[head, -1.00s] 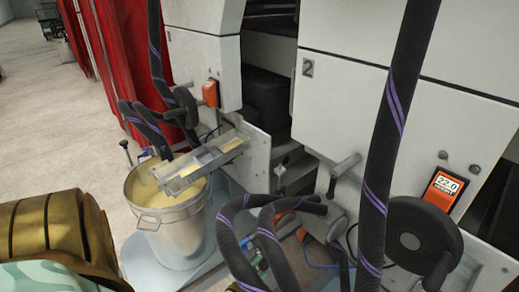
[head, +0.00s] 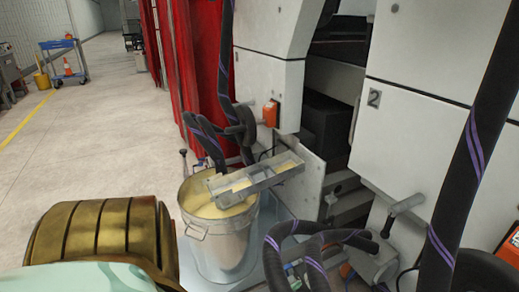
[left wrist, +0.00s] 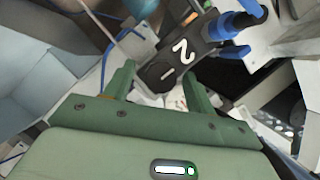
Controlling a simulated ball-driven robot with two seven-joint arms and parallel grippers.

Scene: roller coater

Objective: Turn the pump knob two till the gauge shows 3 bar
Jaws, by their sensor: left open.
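In the left wrist view my left gripper (left wrist: 158,80) shows two green fingers, apart and empty. A dark grey block (left wrist: 180,62) marked with a white "2" and a white bar lies just beyond the fingertips; whether they touch it I cannot tell. A blue fitting (left wrist: 240,20) joins at the upper right of this block. I cannot make out a pump knob or a gauge in either view. My left gripper does not show in the head view, and my right gripper is in neither view.
A metal bucket of cream-coloured fluid (head: 218,232) stands beside the white machine (head: 268,85), under a tray-like trough (head: 240,182). Black hoses with purple stripes (head: 470,150) hang at the right. A red curtain (head: 195,60) hangs behind.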

